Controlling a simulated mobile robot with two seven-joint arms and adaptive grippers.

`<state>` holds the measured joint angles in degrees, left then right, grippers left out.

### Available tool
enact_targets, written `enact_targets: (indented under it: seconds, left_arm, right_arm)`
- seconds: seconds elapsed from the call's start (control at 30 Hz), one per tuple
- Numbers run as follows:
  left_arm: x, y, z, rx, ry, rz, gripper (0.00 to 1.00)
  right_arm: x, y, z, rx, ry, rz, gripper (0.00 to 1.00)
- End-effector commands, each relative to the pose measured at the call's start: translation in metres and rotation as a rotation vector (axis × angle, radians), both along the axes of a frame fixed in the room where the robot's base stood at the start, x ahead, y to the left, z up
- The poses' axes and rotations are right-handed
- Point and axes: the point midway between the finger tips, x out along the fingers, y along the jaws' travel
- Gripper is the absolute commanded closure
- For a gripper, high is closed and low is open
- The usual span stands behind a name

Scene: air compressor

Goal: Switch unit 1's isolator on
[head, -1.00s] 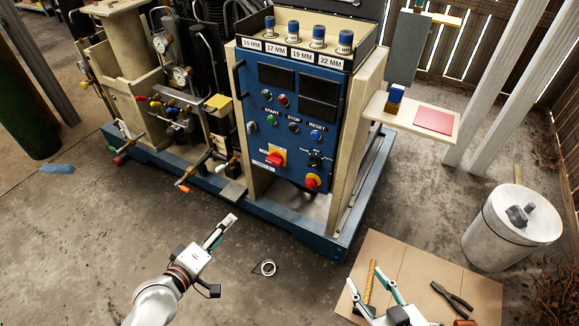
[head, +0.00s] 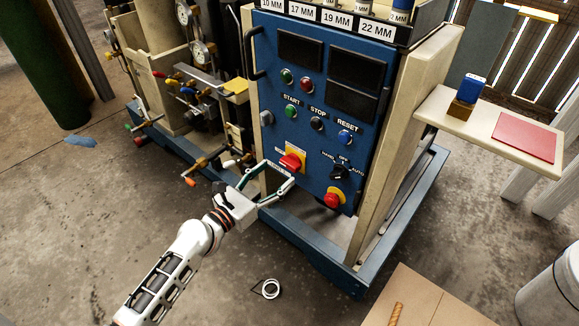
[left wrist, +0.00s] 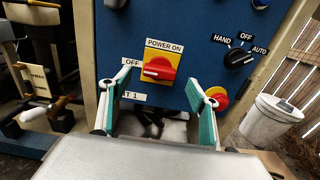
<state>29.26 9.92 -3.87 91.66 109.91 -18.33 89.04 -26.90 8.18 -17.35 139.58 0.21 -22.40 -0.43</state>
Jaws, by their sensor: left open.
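The isolator is a red rotary handle on a yellow plate (head: 291,161), low on the blue control panel (head: 312,110). In the left wrist view the red handle (left wrist: 158,69) lies roughly sideways, with a "POWER ON" label above it and an "OFF" label to its left. A partly hidden label below ends in "T 1". My left gripper (head: 278,177) is open, its fingers just in front of and below the isolator. In the left wrist view its teal-padded fingertips (left wrist: 160,82) stand apart on either side of the handle, with nothing between them. My right gripper is not in view.
A HAND/OFF/AUTO selector (head: 341,171) and a red emergency button (head: 333,199) sit right of the isolator. Pipe valves (head: 190,93) stand to the left. A shelf with a red pad (head: 523,137) juts out at right.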

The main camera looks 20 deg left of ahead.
Motion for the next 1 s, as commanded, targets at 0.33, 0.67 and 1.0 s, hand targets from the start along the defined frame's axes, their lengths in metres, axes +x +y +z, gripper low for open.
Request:
enact_targets:
  seconds: [0.33, 0.67, 1.0]
  left_arm:
    - [0.043, -0.016, -0.002, 0.002, 0.002, 0.0, 0.39]
    - [0.048, -0.018, -0.001, 0.003, 0.001, -0.001, 0.39]
    - [0.048, -0.019, -0.001, 0.004, 0.001, -0.001, 0.77]
  right_arm:
    - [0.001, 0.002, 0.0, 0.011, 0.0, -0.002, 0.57]
    - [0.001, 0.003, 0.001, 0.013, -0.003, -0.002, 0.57]
    - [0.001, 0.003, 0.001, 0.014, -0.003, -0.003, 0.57]
